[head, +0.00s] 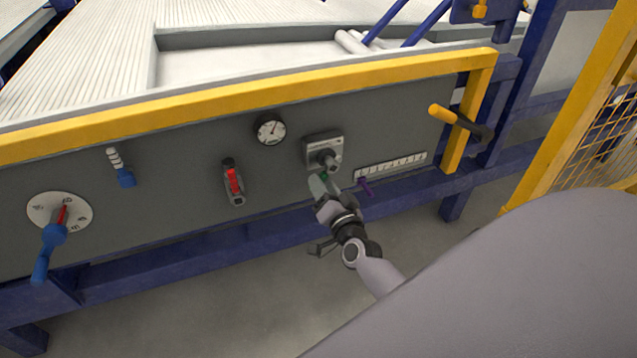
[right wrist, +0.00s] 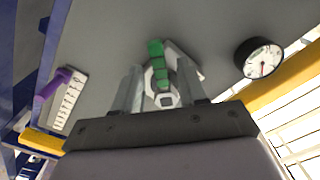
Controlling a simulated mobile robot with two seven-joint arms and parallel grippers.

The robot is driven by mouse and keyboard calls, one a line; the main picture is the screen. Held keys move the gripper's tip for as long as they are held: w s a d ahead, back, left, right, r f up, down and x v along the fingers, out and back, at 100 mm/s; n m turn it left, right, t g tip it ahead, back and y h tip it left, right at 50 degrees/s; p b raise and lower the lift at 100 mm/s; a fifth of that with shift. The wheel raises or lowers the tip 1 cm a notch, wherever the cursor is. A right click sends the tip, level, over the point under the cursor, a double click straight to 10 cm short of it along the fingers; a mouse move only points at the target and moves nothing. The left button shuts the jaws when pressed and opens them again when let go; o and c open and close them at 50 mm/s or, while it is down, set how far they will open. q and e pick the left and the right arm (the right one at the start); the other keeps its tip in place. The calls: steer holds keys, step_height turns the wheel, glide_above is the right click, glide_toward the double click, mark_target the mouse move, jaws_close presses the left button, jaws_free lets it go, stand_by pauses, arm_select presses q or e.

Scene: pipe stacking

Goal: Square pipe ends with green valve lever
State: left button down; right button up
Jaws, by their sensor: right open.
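The green valve lever (right wrist: 157,62) shows in the right wrist view, on a pale hub with a square centre (right wrist: 166,101). In the head view the valve's grey housing (head: 322,145) is on the panel, and only a bit of the green lever shows at my right gripper's tips. My right gripper (head: 325,184) is open just below the housing. In the right wrist view its two fingers stand on either side of the lever and hub; I cannot tell whether they touch. White pipe ends (head: 351,42) lie on the bed above the panel. My left gripper is not in view.
The panel also carries a round gauge (head: 270,129), a red lever (head: 234,181), a blue-handled dial (head: 60,213), a small blue lever (head: 126,177) and a scale with a purple pointer (head: 366,187). A yellow rail (head: 250,94) runs above. A yellow-handled lever (head: 442,114) juts out at right.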

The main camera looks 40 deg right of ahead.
arm_select(q)
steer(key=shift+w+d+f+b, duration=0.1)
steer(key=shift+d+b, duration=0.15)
steer(key=shift+b, duration=0.05)
arm_select(e)
steer(key=shift+x, duration=1.4)
jaws_close()
